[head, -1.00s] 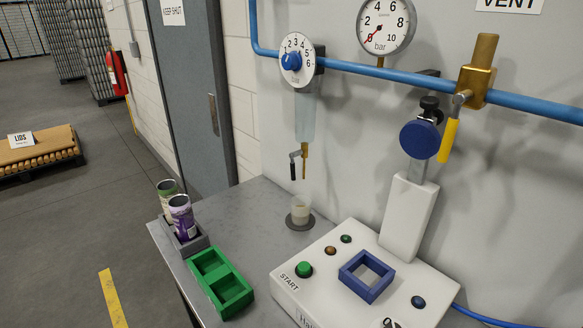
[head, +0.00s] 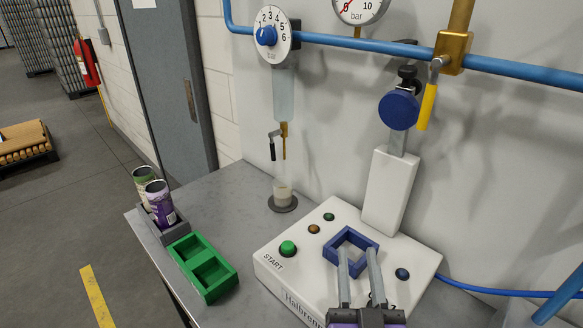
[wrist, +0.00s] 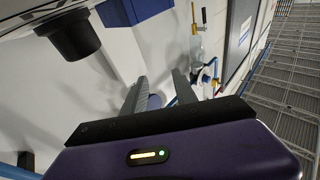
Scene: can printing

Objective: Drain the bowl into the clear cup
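The clear bowl (head: 284,95) hangs upright below the numbered dial on the wall. Under it is a brass drain tap (head: 284,140) with a black-handled lever (head: 272,150) hanging down. The clear cup (head: 283,190) stands upright on a dark round pad (head: 283,204), below the tap and apart from it. I cannot tell whether liquid is in the bowl. My gripper (head: 358,252) is in front of the blue square frame, right of and nearer than the cup. Its two fingers are apart and empty, also in the wrist view (wrist: 160,90).
The white START console (head: 330,265) with the blue square frame (head: 351,236) lies right of the cup. A green two-slot tray (head: 204,266) and cans in a grey holder (head: 170,236) are left. A blue pipe (head: 360,45) and yellow vent lever (head: 427,107) are above.

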